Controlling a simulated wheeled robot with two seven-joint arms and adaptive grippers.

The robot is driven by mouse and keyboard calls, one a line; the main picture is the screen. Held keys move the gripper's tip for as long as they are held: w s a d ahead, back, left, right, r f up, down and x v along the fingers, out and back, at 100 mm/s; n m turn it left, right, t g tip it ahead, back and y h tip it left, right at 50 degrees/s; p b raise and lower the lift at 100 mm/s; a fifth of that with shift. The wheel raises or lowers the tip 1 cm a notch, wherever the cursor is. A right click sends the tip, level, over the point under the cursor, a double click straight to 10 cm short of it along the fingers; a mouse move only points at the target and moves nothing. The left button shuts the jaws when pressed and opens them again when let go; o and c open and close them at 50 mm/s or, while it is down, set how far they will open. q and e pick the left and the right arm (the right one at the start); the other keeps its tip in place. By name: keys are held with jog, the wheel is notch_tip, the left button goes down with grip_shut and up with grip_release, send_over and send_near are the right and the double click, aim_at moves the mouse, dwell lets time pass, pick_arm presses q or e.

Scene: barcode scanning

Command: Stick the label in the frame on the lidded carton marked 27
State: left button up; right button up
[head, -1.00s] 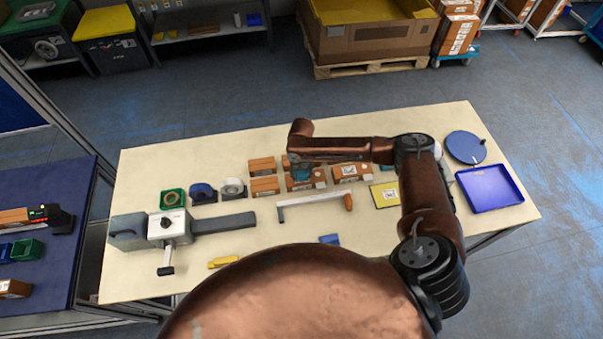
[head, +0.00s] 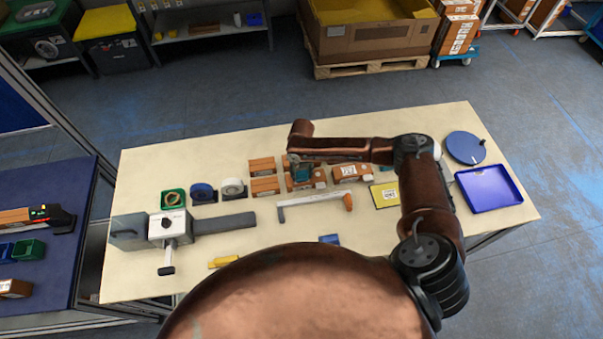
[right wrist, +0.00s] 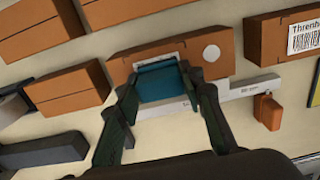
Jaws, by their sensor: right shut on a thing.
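My right gripper (head: 300,172) reaches over the row of cartons at the table's middle. In the right wrist view my right gripper (right wrist: 160,92) is shut on a teal block (right wrist: 160,83). A pale label edge shows along the block's far side, against or just above a brown carton (right wrist: 222,56) with a white round spot. I cannot tell whether the label touches the carton. The gripper and block hide part of that carton's face. No number 27 is readable. My left gripper is not in view.
Other brown cartons stand around it, one (right wrist: 280,38) with a barcode label. A white bar (head: 310,199) with an orange end lies in front. A yellow-edged card (head: 385,195) and a blue tray (head: 489,188) are to the right. A grey device (head: 165,228) stands left.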

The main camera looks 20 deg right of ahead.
aim_at(301, 172)
jog(key=shift+w+r+p, duration=0.1)
jog(key=shift+r+p, duration=2.8)
jog(key=shift+r, duration=0.55)
